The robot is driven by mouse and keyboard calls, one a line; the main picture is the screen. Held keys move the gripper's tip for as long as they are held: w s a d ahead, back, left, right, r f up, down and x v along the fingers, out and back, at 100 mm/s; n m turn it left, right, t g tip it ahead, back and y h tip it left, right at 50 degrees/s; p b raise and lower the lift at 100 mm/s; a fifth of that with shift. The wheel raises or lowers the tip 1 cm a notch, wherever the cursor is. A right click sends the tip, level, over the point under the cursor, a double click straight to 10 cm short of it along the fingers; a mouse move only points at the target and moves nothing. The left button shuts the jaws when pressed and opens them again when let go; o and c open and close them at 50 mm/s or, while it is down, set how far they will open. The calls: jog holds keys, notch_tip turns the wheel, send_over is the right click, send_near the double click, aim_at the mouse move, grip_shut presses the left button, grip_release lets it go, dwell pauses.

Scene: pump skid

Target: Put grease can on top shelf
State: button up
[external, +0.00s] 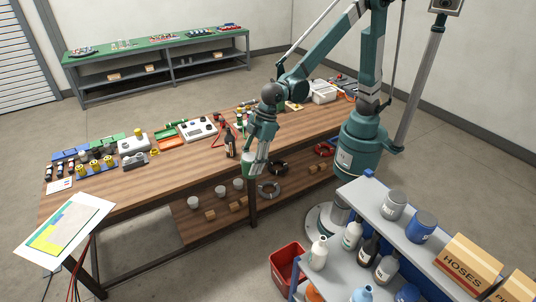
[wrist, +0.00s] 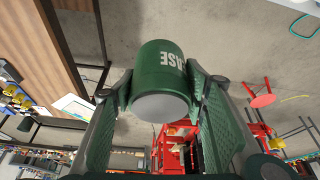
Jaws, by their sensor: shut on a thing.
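The grease can (wrist: 160,72) is a dark green cylinder with white letters partly showing and a pale grey end facing the wrist camera. My gripper (wrist: 160,92) is shut on it, one finger on each side. In the external view, my gripper (external: 256,160) hangs at the front edge of the wooden workbench, and the can is small and partly hidden there. The shelf unit stands at the lower right. Its grey top shelf (external: 364,199) carries a grey can (external: 393,205), a blue can (external: 421,226) and a HOSES box (external: 466,264).
The wooden workbench (external: 190,168) holds many tools and small parts, with cups and rings on its lower shelf. Bottles (external: 318,254) stand on the shelf unit's lower level. A red crate (external: 287,264) is on the floor beside it. Some of the top shelf's near-left end is bare.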

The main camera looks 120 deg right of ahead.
jog(key=s+a+r+n+y+p, duration=0.1)
jog(key=s+a+r+n, duration=0.15)
jog(key=s+a, duration=0.55)
jog(key=s+a+r+n+p, duration=0.15)
jog(key=s+a+r, duration=0.3)
jog(key=a, duration=0.85)
jog(key=s+a+r+n+p, duration=0.1)
jog(key=s+a+r, duration=0.1)
jog(key=s+a, duration=0.5)
jog(key=s+a+r+n+g+y+p, duration=0.1)
jog(key=s+a+r+n, duration=0.1)
jog(key=s+a, duration=0.5)
jog(key=s+r, duration=0.1)
jog(key=s, duration=0.4)
jog(key=shift+a+y+p, duration=0.3)
jog(key=shift+a+p, duration=0.05)
jog(key=shift+a, duration=0.05)
send_near(367, 198)
jog(key=shift+w+a+r+p, duration=0.35)
jog(key=shift+w+a+r, duration=0.05)
jog(key=shift+w+a, duration=0.3)
jog(key=shift+f, duration=2.1)
jog(key=shift+f, duration=0.15)
jog(key=o, duration=1.1)
